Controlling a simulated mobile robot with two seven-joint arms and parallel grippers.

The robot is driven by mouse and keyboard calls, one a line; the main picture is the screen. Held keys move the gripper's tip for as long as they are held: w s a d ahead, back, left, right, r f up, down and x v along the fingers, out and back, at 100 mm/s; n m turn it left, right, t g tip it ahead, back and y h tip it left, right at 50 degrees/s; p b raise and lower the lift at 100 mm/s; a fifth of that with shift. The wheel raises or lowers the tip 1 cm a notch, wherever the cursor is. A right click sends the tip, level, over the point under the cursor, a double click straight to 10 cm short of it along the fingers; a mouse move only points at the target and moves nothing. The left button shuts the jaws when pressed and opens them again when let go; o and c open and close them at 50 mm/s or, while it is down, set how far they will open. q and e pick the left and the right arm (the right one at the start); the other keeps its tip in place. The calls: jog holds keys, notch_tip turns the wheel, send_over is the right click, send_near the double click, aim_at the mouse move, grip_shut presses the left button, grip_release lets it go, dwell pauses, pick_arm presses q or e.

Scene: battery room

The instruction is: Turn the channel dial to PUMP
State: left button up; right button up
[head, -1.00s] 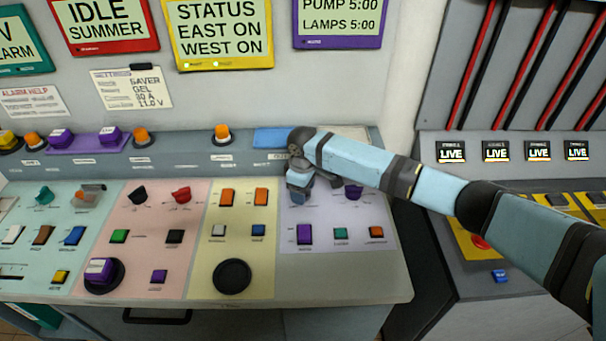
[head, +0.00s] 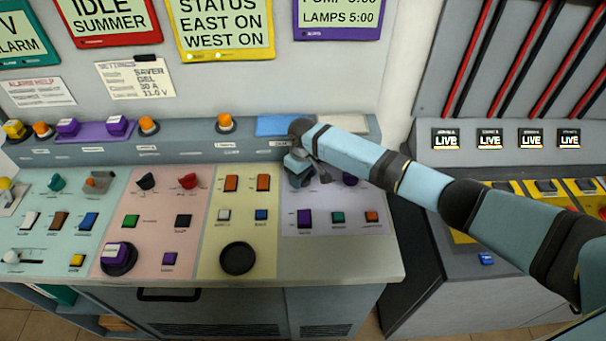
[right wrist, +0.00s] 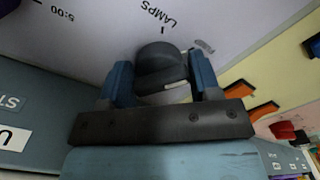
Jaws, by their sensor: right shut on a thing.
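The dial (right wrist: 162,65) is a dark grey knob on the lilac panel (head: 335,222). In the right wrist view it sits between the two blue fingers of my right gripper (right wrist: 163,82), which is shut on it. The word LAMPS shows beside the dial, upside down in that view. In the head view my right gripper (head: 300,178) covers the dial at the upper left of the lilac panel. My left gripper is not in view.
Orange rocker switches (head: 263,182) are on the yellow panel to the left. A purple-framed screen (head: 340,18) hangs above. A battery cabinet stands right.

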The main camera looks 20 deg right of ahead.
jog(key=o, duration=0.8)
jog(key=shift+c, duration=0.2)
jog(key=shift+r, duration=0.1)
notch_tip(320, 180, up, 14)
jog(key=b, duration=0.1)
